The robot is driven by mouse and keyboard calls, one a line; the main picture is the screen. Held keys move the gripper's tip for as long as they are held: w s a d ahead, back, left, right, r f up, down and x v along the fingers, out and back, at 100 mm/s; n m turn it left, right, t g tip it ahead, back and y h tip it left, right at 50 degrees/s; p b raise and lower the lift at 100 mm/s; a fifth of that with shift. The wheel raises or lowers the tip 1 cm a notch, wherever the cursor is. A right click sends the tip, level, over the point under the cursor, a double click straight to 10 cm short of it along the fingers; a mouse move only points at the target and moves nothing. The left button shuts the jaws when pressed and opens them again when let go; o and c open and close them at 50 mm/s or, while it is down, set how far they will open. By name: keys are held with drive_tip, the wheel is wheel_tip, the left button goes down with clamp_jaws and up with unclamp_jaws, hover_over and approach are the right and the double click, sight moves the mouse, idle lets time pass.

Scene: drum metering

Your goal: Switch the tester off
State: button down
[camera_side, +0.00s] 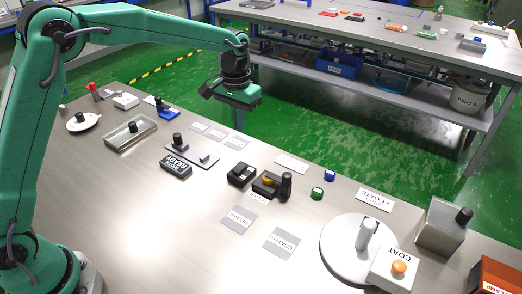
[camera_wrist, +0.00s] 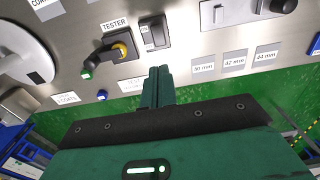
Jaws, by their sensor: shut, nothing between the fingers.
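My gripper (camera_side: 232,100) hangs above the bench's far edge, apart from the tester. In the wrist view its fingers (camera_wrist: 159,72) are together and empty.
A green block (camera_side: 317,193) and a blue block (camera_side: 330,175) lie right of the tester. A white disc (camera_side: 345,248) with a post and a COAT box (camera_side: 393,270) stand front right. A READY box (camera_side: 176,166) lies left. Flat labels dot the bench.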

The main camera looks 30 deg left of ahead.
sight(241, 165)
wheel_tip(241, 165, down, 12)
drive_tip(key=shift+f, duration=0.1)
idle(0.5)
drive_tip(key=shift+f, duration=0.2)
idle(0.3)
drive_tip(key=shift+s+r, duration=0.25)
drive_tip(key=shift+s, duration=0.45)
drive_tip(key=shift+r, duration=0.1)
idle(0.3)
wheel_tip(241, 165, up, 14)
idle(0.7)
